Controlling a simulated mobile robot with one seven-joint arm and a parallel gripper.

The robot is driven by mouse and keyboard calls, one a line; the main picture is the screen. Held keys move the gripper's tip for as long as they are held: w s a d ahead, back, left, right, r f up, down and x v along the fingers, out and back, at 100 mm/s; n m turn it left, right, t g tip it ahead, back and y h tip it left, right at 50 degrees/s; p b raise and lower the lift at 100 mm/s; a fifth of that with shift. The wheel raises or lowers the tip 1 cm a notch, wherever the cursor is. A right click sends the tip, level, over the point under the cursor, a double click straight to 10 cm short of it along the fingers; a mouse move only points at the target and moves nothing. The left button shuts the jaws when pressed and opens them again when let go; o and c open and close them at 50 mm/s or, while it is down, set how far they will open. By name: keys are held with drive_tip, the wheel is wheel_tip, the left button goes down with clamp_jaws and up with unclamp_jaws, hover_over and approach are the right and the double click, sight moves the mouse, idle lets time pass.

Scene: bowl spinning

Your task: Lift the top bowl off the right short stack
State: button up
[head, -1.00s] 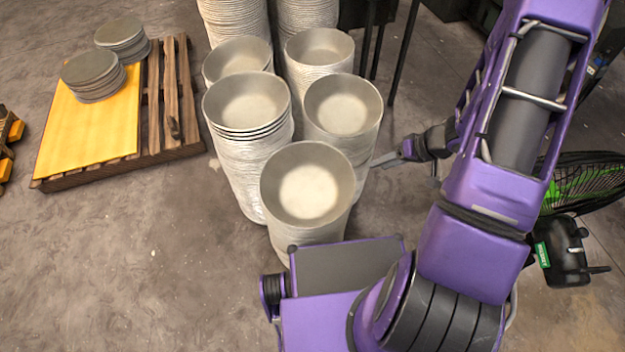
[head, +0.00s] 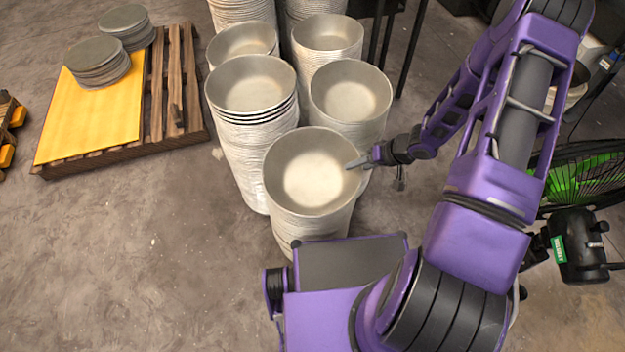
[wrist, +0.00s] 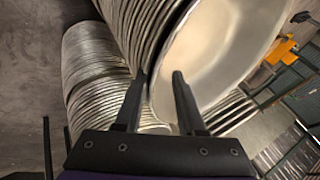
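The top bowl (head: 312,172), a wide grey metal bowl, sits upright and empty on the front stack (head: 310,228), nearest my body. My gripper (head: 358,163) is at this bowl's right rim, reaching in from the right. In the wrist view the bowl (wrist: 222,45) fills the upper right. The fingers of my gripper (wrist: 160,78) are apart, one inside the bowl and one outside, with the rim between them. I cannot tell whether either finger touches the wall. The front stack's lower part is partly hidden by my body.
Another bowl stack (head: 350,100) stands close behind, and a left stack (head: 252,95) stands beside it, with more stacks at the back. A wooden pallet (head: 190,90) with a yellow sheet and grey discs lies left. A green fan (head: 585,180) stands right.

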drive_tip(key=b+x, duration=0.1)
drive_tip(key=x, duration=0.3)
drive_tip(key=shift+s+d+f, duration=0.1)
drive_tip(key=shift+f, duration=0.1)
drive_tip(key=shift+c, duration=0.3)
clamp_jaws()
idle(0.9)
